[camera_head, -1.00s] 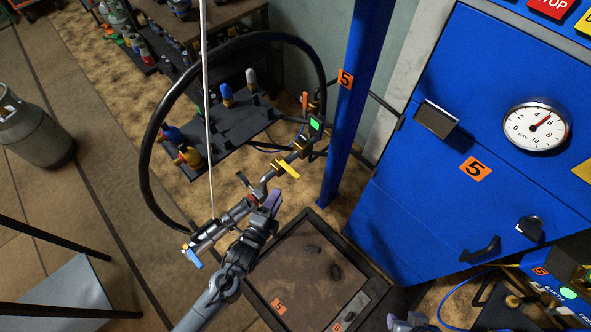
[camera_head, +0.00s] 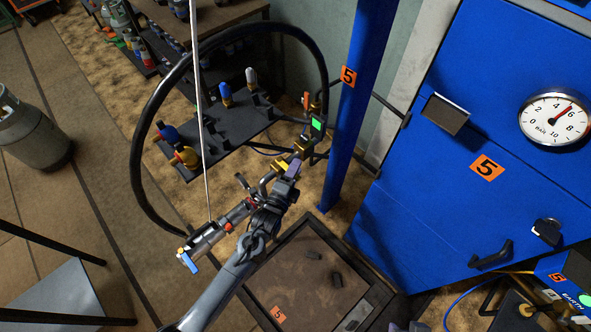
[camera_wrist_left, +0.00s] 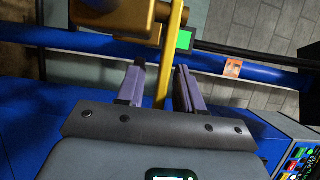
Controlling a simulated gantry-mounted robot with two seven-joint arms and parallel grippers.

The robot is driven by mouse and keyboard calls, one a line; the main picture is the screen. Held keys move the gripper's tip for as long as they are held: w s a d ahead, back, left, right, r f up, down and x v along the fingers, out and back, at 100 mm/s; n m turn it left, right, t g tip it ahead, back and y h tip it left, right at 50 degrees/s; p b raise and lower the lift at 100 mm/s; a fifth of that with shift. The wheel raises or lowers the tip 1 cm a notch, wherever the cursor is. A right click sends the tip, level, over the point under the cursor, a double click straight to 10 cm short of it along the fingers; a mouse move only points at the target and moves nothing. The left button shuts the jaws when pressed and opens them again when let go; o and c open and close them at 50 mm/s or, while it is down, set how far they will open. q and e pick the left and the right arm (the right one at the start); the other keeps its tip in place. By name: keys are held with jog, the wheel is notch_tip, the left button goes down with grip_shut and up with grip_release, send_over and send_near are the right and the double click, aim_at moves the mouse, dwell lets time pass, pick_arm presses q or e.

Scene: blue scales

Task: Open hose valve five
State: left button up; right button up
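The hose valve's yellow handle (camera_wrist_left: 168,60) shows in the left wrist view as a bar running down from a brass valve body (camera_wrist_left: 120,15). My left gripper (camera_wrist_left: 160,75) is open, with its two purple fingers on either side of the bar. A gap shows between the bar and the left finger; the right finger is very close to it, and contact is unclear. In the head view my left gripper (camera_head: 292,168) is at the valve beside the blue post (camera_head: 352,110) marked 5 and largely hides the handle. A sliver of my right gripper (camera_head: 418,327) shows at the bottom edge.
A large black hose (camera_head: 150,120) loops left of the valve. A metal nozzle (camera_head: 205,238) with a blue lever lies left of my left arm. A blue cabinet (camera_head: 440,200) with a pressure gauge (camera_head: 556,119) stands right. A dark framed tray (camera_head: 300,280) lies below.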

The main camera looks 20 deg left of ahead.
pick_arm(q)
jog(key=shift+w, duration=0.35)
grip_shut()
jog(key=shift+s+r, duration=0.1)
